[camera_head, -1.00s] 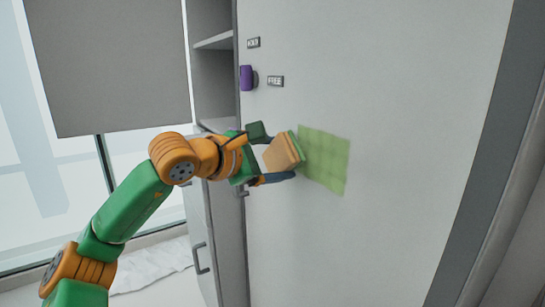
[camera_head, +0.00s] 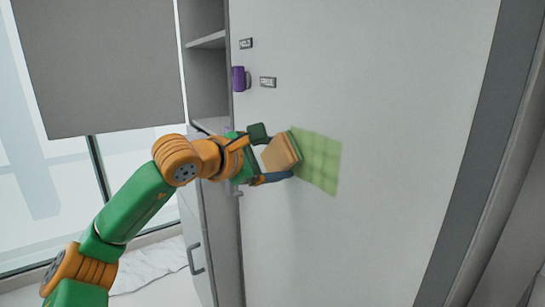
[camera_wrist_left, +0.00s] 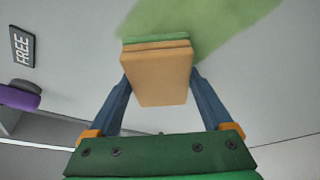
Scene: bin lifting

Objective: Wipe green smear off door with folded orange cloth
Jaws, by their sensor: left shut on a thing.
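The green smear (camera_head: 319,163) is a translucent patch on the large pale door (camera_head: 380,90), just right of my left gripper. It also shows in the left wrist view (camera_wrist_left: 215,22), beyond the cloth. My left gripper (camera_head: 272,158) is shut on the folded orange cloth (camera_head: 279,155), with one finger on each side of it. The cloth is a thick tan-orange pad with a green layer on its door-facing side, clear in the left wrist view (camera_wrist_left: 158,78). It is at the smear's left edge; I cannot tell whether it touches the door. My right gripper is not in view.
A purple knob (camera_head: 239,79) sticks out at the door's left side, near small label plates (camera_head: 267,82). Open grey shelves (camera_head: 207,75) stand left of the door, above a cabinet with a handle (camera_head: 195,259). The door's right side is clear.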

